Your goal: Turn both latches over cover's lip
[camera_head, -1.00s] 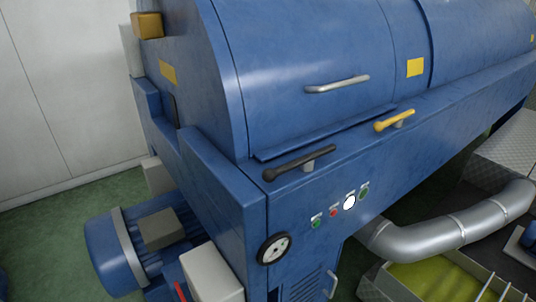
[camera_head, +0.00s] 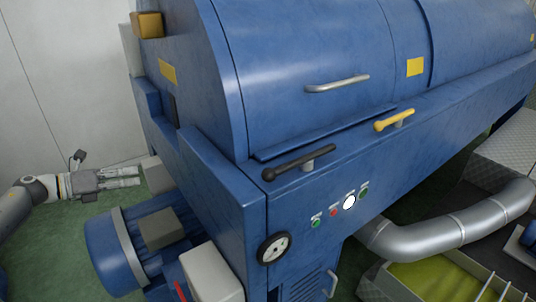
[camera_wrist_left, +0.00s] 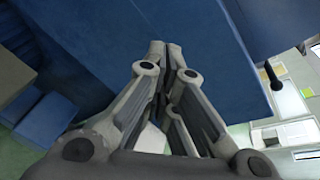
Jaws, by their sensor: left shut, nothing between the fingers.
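The black latch (camera_head: 298,162) is on the front ledge of the blue machine, below the cover's lip (camera_head: 325,132), its ball knob at the left end. The yellow latch (camera_head: 394,120) is farther right on the same ledge. Both handles lie slanted along the ledge; I cannot tell whether either overlaps the lip. The curved blue cover (camera_head: 300,60) is down. My left gripper (camera_head: 138,176) is left of the machine, well apart from both latches, shut and empty. In the left wrist view its fingers (camera_wrist_left: 172,50) are together before a blue panel. My right gripper is not in view.
A blue motor (camera_head: 115,250) stands low at the machine's left end. A handwheel (camera_head: 274,247) and several buttons (camera_head: 349,202) are on the front. A silver pipe (camera_head: 450,230) is at right. Green floor (camera_head: 60,235) is open at left.

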